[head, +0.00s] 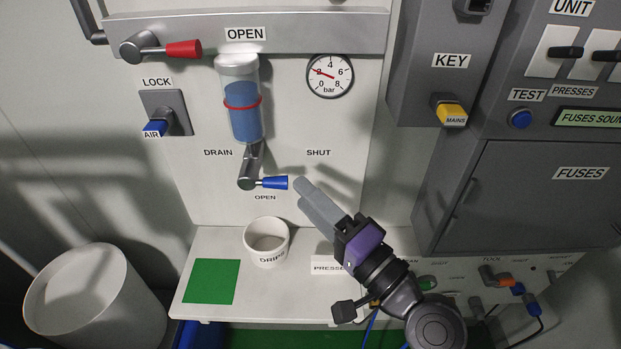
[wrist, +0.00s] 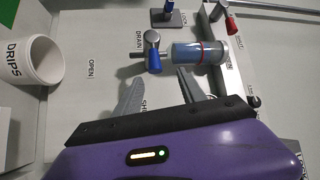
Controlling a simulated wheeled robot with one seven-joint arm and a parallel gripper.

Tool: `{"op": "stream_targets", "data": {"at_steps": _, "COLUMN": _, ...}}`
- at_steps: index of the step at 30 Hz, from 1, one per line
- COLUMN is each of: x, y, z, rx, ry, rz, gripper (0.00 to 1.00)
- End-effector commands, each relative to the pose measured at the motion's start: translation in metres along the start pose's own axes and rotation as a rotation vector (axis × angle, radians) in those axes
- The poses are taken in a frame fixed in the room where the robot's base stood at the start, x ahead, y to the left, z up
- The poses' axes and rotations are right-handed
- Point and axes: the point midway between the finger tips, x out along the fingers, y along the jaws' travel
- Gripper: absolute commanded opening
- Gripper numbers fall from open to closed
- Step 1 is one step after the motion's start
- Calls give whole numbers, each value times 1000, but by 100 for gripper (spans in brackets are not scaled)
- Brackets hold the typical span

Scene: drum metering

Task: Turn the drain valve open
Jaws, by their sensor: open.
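The drain valve (head: 250,182) is a grey metal body under the blue-filled sight glass (head: 242,105). Its blue lever (head: 274,183) points right, level in the head view, with the OPEN label (head: 265,197) below it and the SHUT label (head: 318,153) up to the right. In the wrist view the blue lever (wrist: 154,62) points toward me, just ahead of the gap between my fingers. My gripper (head: 301,190) is open and empty, its tips close to the lever's end at the right. I cannot tell whether they touch it.
A white DRIPS cup (head: 266,243) stands on the shelf below the valve, beside a green square (head: 211,281). A red-handled lever (head: 178,49) and a blue AIR key (head: 156,128) are up left. The grey cabinet (head: 545,200) stands at right.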

Motion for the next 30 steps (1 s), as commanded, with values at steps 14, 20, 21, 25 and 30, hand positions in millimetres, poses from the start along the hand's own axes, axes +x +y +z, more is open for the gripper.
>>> {"op": "stream_targets", "data": {"at_steps": 14, "x": 41, "y": 2, "z": 21, "rx": 102, "ry": -74, "rz": 12, "gripper": 48}}
{"op": "stream_targets", "data": {"at_steps": 20, "x": 66, "y": 4, "z": 23, "rx": 100, "ry": -72, "rz": 13, "gripper": 48}}
{"op": "stream_targets", "data": {"at_steps": 21, "x": 69, "y": 4, "z": 23, "rx": 100, "ry": -71, "rz": 13, "gripper": 48}}
{"op": "stream_targets", "data": {"at_steps": 25, "x": 75, "y": 6, "z": 23, "rx": 99, "ry": -69, "rz": 13, "gripper": 48}}
{"op": "stream_targets", "data": {"at_steps": 30, "x": 76, "y": 6, "z": 24, "rx": 99, "ry": -69, "rz": 13, "gripper": 48}}
